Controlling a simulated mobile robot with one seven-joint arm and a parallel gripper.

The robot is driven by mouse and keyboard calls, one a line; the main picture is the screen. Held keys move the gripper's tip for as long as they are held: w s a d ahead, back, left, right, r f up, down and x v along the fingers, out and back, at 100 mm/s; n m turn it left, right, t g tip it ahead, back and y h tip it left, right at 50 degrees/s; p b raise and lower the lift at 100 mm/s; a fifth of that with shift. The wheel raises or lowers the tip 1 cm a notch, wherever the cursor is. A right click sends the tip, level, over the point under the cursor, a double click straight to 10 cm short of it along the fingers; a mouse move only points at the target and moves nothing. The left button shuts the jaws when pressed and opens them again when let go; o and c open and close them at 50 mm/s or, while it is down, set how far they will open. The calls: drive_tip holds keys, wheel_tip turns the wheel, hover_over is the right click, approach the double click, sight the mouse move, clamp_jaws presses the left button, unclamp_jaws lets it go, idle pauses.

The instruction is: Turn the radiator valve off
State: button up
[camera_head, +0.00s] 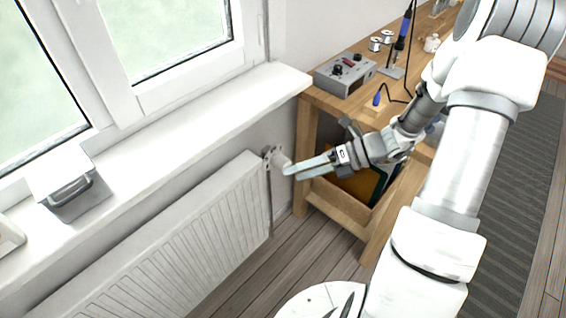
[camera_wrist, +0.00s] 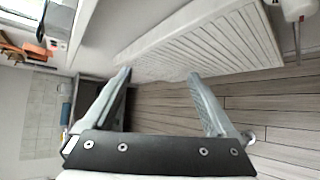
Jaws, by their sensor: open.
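The white radiator (camera_head: 185,235) hangs under the window sill. Its valve (camera_head: 279,159), with a pale knob and a pipe running down, is at the radiator's right upper end in the head view. My gripper (camera_head: 290,170) reaches in from the right, with its fingertips right by the knob. I cannot tell whether they touch it. In the wrist view, the fingers of my gripper (camera_wrist: 159,75) are spread with nothing seen between them. The radiator (camera_wrist: 200,45) lies beyond them there. I cannot make out the valve for certain in that view.
A wooden workbench (camera_head: 305,125) stands right of the valve, behind my gripper, bearing a grey soldering station (camera_head: 345,74). A grey box (camera_head: 75,195) sits on the white window sill (camera_head: 190,120). Bare floor (camera_head: 300,255) lies in front of the radiator.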

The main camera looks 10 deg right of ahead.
drive_tip(key=w+d+f+m+t+y+b, duration=0.1)
drive_tip(key=w+d+f+m+t, duration=0.15)
drive_tip(key=f+m, duration=0.3)
drive_tip(key=w+d+f+m+t+b, duration=0.2)
drive_tip(key=f+m+t, duration=0.2)
drive_tip(key=f+m, duration=0.15)
drive_tip(key=m+t+h+b, duration=0.2)
drive_tip(key=m+t+h, duration=0.3)
drive_tip(key=m, duration=0.9)
approach(285, 166)
drive_tip(key=shift+t+y, duration=0.55)
drive_tip(key=shift+y, duration=0.15)
drive_tip(key=w+a+f+b, duration=0.1)
drive_tip(key=w, duration=0.2)
drive_tip(key=w+a+f+b, duration=0.1)
drive_tip(key=w+a, duration=0.1)
drive_tip(key=w, duration=0.1)
drive_tip(key=w+a+f+b, duration=0.1)
drive_tip(key=w, duration=0.3)
drive_tip(key=shift+a+f, duration=0.1)
drive_tip(key=shift+a, duration=0.3)
drive_tip(key=shift+c, duration=0.2)
drive_tip(key=c, duration=1.3)
drive_tip(key=shift+c, duration=0.2)
